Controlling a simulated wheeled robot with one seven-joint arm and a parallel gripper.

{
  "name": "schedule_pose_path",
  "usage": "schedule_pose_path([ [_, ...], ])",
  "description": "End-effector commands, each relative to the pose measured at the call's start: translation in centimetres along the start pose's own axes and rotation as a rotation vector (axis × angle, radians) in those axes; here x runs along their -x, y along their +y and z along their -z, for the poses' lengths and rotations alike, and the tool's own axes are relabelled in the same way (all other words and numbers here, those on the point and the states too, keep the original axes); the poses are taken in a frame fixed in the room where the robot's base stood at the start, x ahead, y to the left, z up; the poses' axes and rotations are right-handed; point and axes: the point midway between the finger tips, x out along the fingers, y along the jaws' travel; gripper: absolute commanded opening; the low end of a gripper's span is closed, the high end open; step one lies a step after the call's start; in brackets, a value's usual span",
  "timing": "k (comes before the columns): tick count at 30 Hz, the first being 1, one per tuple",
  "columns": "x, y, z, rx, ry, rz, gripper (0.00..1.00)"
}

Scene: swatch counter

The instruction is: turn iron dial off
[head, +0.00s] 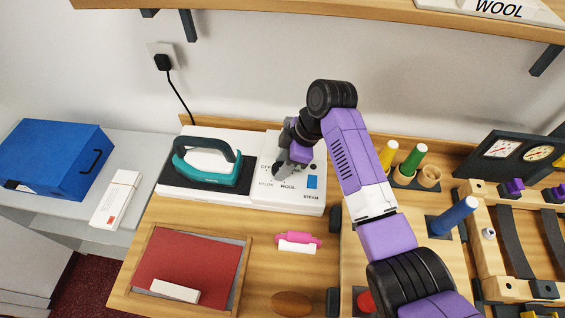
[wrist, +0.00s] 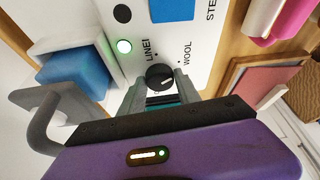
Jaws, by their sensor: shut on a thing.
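The iron station (head: 240,198) is a white base on the counter. A teal iron (head: 208,172) rests on its dark pad. My gripper (head: 283,172) reaches down onto the station's control panel, right of the iron, and covers the dial in the head view. In the wrist view the round black dial (wrist: 160,77) sits between the tips of my gripper (wrist: 160,92), which is shut on it. A pale pointer mark shows on the dial, towards the right of the picture. LINEN and WOOL are printed near it. A small light (wrist: 124,46) glows green.
A blue square (head: 312,182) lies on the panel near STEAM. A pink roller (head: 297,238) and a red cloth (head: 185,262) lie in front. A blue box (head: 50,158) stands left. Spools, including a green one (head: 413,158), stand to the right of my arm.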

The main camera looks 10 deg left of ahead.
Motion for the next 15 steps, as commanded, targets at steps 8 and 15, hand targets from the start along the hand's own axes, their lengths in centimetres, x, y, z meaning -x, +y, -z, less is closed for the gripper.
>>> schedule_pose_path([
  [8,0.25,-0.19,0.12,-0.138,0.001,-0.057,0.0],
  [15,0.14,-0.38,0.2,-0.338,0.002,-0.141,0.0],
])
